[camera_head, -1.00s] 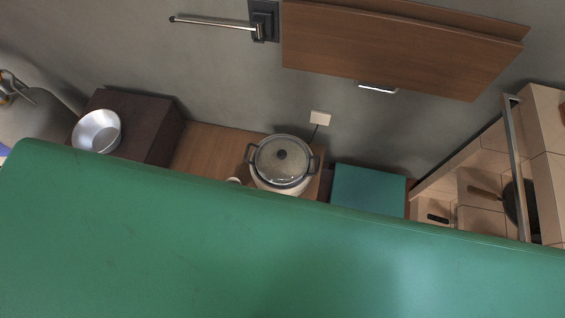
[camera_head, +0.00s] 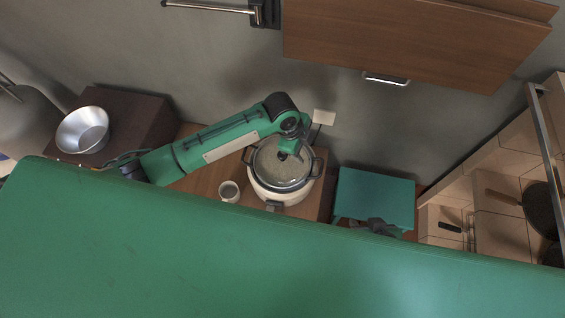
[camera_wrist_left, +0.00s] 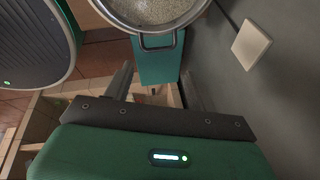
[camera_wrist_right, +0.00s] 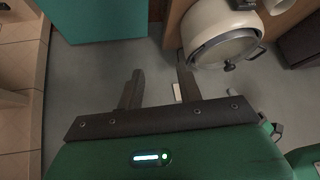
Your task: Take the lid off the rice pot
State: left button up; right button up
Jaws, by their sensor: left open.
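The white rice pot (camera_head: 276,196) stands on the wooden counter with its two dark side handles. The glass lid (camera_head: 268,172) appears to be on it; its knob is hidden behind my left arm in the head view. The right wrist view shows the lid (camera_wrist_right: 215,52) with a dark knob. My left gripper (camera_head: 288,153) is over the pot, empty; how far above is unclear. Its fingers (camera_wrist_left: 157,85) are apart, with the pot rim (camera_wrist_left: 150,30) at the top of that view. My right gripper (camera_head: 378,226) is at the teal box, right of the pot, open and empty.
A small white cup (camera_head: 229,191) stands left of the pot. The teal box (camera_head: 376,196) is to its right. A metal bowl (camera_head: 83,130) sits on a dark box (camera_head: 135,125). A wooden cabinet (camera_head: 420,45) hangs above. Dark pans are at the far right.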

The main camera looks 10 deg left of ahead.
pick_arm(q)
jog(key=w+a+r+m+g+y+b, duration=0.1)
jog(key=w+a+r+m+y+b, duration=0.15)
jog(key=a+r+m, duration=0.3)
pick_arm(e)
notch_tip(320, 180, up, 6)
pick_arm(q)
jog(key=b, duration=0.2)
send_over(282, 158)
jog(key=w, duration=0.2)
jog(key=shift+m+y, duration=0.45)
notch_tip(282, 158, down, 8)
jog(key=shift+s+f, duration=0.1)
jog(key=shift+f, duration=0.1)
jog(key=shift+s+a+f+b, duration=0.15)
jog(key=shift+f+b, duration=0.5)
jog(key=shift+f, duration=2.35)
pick_arm(e)
jog(key=w+a+t+y, duration=0.1)
jog(key=a+t+y, duration=0.2)
jog(key=a+t, duration=0.2)
jog(key=shift+a+r+t+y, duration=0.25)
jog(key=shift+a+t+y, duration=0.05)
jog(key=shift+a, duration=0.45)
pick_arm(q)
jog(key=shift+c, duration=0.5)
grip_shut()
pick_arm(e)
jog(key=shift+w, duration=0.1)
